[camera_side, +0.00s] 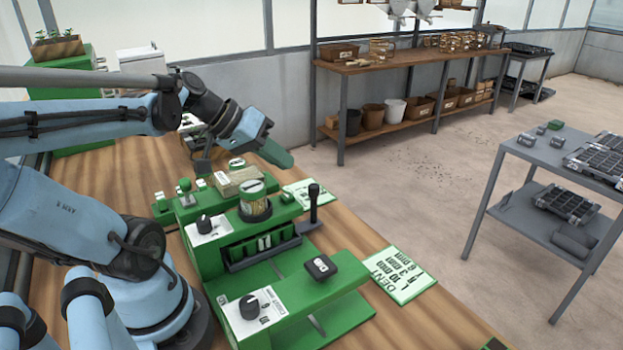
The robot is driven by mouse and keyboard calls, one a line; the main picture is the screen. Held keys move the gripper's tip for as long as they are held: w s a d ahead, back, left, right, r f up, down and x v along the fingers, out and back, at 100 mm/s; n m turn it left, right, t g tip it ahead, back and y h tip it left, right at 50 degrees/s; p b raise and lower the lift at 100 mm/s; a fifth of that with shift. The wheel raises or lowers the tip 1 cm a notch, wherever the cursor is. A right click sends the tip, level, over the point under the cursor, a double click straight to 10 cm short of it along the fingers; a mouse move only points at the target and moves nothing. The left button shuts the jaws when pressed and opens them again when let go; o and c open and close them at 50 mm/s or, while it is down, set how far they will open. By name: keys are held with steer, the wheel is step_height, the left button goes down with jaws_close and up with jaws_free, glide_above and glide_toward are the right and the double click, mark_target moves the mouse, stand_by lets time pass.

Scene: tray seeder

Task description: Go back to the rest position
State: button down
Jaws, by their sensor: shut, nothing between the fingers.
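My gripper (275,153) is at the end of my blue arm, in the air above the far part of the wooden bench. Its green fingers are together with nothing held. It is above and behind the green tray seeder (205,255), apart from it. The seeder carries a glass jar of seeds (256,207), black knobs on white plates and a dark trough at its front. A black lever (313,203) stands upright at its right side.
A printed card (398,274) lies on the bench (430,325) to the right of the seeder, and another lies behind the lever. A grey cart (500,195) with trays stands at the right. Shelves (400,62) with pots stand along the wall. The floor between is clear.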

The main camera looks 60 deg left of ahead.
stand_by(0.4)
steer(key=w+d+f+m+g+y, duration=0.1)
steer(key=d+f+m, duration=0.3)
steer(key=d, duration=0.6)
steer(key=shift+w+m+g+y, duration=0.15)
steer(key=shift+m+g+y, duration=0.15)
steer(key=shift+m+y, duration=0.5)
